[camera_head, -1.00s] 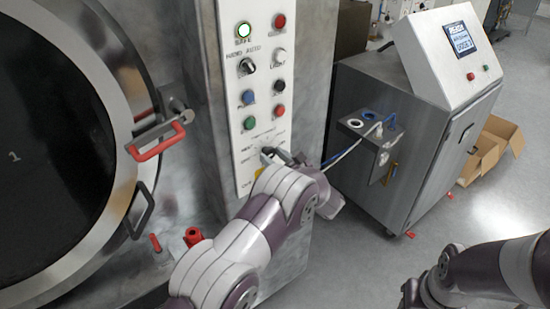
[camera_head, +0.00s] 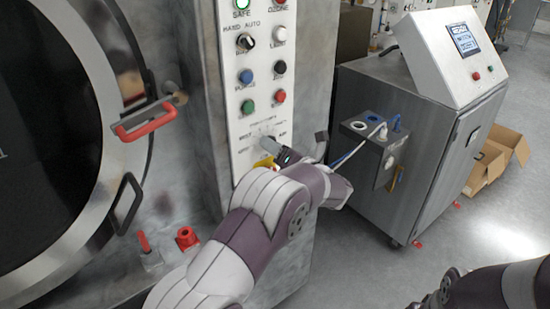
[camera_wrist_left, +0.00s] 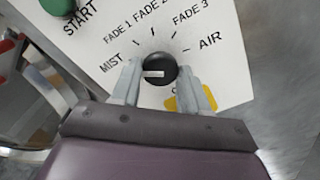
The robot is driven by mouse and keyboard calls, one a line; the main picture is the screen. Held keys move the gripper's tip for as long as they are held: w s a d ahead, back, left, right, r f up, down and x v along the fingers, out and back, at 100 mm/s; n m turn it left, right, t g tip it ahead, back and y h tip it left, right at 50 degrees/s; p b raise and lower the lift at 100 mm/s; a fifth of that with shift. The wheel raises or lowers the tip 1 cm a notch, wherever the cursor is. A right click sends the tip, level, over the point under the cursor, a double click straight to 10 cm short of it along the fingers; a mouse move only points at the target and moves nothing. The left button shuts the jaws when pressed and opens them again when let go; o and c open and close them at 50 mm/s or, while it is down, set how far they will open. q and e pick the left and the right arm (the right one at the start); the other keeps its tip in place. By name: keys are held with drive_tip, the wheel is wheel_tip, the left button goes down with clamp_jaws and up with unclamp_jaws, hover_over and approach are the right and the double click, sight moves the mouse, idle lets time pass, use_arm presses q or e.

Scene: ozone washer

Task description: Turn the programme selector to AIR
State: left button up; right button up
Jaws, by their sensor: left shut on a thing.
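The programme selector is a round black knob (camera_wrist_left: 160,66) with a white mark, on the white control panel (camera_wrist_left: 235,75). In the left wrist view its dial carries the words MIST, FADE 1, FADE 2, FADE 3 and AIR. AIR (camera_wrist_left: 210,42) is at the upper right of the knob. The white mark lies nearly level and appears to point left, on the MIST side; its exact position is unclear. My left gripper (camera_wrist_left: 161,86) is shut on the knob, one finger on each side. In the head view the left gripper (camera_head: 272,148) and wrist partly hide the knob.
Buttons and a HAND/AUTO switch (camera_head: 246,42) sit higher on the panel. A round door with a red handle (camera_head: 147,122) is at left. A steel cabinet (camera_head: 430,140) with hoses stands close at right. My right arm shows at the lower right.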

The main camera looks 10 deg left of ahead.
use_arm(q)
drive_tip(key=shift+m+p, duration=4.9)
drive_tip(key=shift+m, duration=10.9)
drive_tip(key=shift+f, duration=0.1)
drive_tip(key=o, duration=1)
drive_tip(key=shift+d, duration=0.1)
